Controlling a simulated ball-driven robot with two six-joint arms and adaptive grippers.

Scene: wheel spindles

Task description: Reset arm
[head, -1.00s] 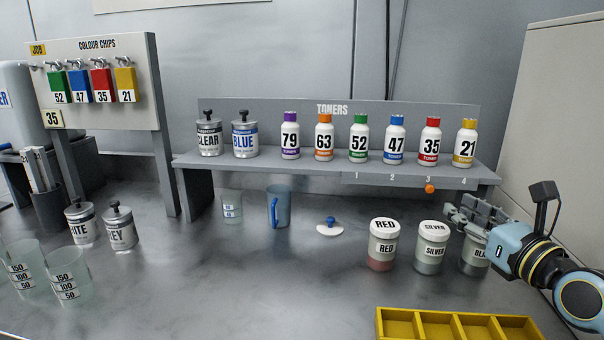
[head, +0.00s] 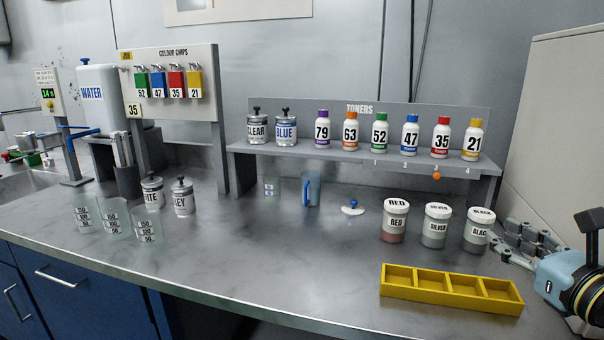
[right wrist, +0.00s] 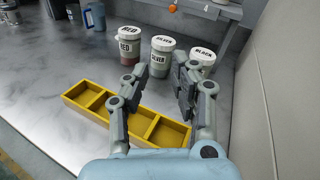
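My right gripper (head: 528,242) is at the right end of the bench in the head view, just right of the black jar (head: 478,232). In the right wrist view its two fingers (right wrist: 160,98) are spread apart with nothing between them. The red jar (head: 394,222) and silver jar (head: 435,226) stand upright with white lids. The black jar is partly behind the right finger in the wrist view. My left gripper is not in view.
The toner shelf (head: 355,158) holds several bottles along the back. Clear cups (head: 115,222) stand at the left, near the white and grey cans (head: 182,198). A blue jug (head: 311,189) and a white lid (head: 352,208) sit mid-bench. The front middle is clear. A wall panel (head: 560,130) bounds the right.

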